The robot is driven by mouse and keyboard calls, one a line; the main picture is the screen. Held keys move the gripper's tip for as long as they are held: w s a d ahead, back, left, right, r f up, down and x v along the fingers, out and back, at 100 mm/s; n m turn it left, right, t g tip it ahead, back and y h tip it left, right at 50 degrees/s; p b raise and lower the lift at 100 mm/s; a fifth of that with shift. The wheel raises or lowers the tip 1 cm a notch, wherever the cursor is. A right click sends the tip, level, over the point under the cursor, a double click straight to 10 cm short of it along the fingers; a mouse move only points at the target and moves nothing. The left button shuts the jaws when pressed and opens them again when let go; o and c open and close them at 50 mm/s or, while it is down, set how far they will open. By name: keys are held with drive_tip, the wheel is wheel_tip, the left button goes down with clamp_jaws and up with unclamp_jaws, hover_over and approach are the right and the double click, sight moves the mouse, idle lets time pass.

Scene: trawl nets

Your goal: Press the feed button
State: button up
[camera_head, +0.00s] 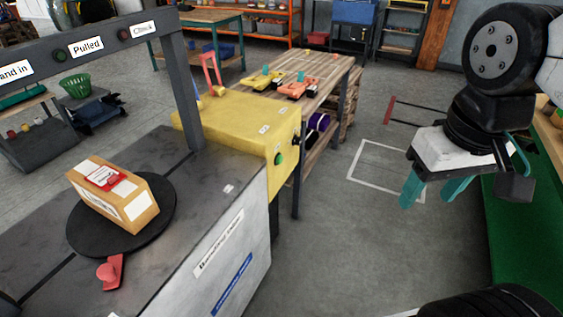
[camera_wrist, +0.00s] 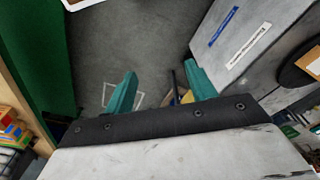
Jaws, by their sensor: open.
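A round green button (camera_head: 279,158) sits on the end face of a yellow machine (camera_head: 240,115) in the head view, with a small dark knob (camera_head: 295,141) beside it. I cannot read any label at the button. My gripper (camera_head: 432,190) hangs at the right over the floor, clear of the machine and well to the right of the button. Its two teal fingers are spread apart with nothing between them. In the wrist view the open fingers (camera_wrist: 161,92) point over grey floor; a bit of yellow shows by the right finger, and the button cannot be made out there.
A grey bench (camera_head: 215,195) at the left carries a cardboard box (camera_head: 140,208) on a black round plate, under a frame with labelled lights. A red lever (camera_head: 113,272) stands at its front. A wooden table (camera_head: 325,75) stands behind. Floor between bench and gripper is free.

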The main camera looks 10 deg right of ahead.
clamp_jaws()
idle(1.7)
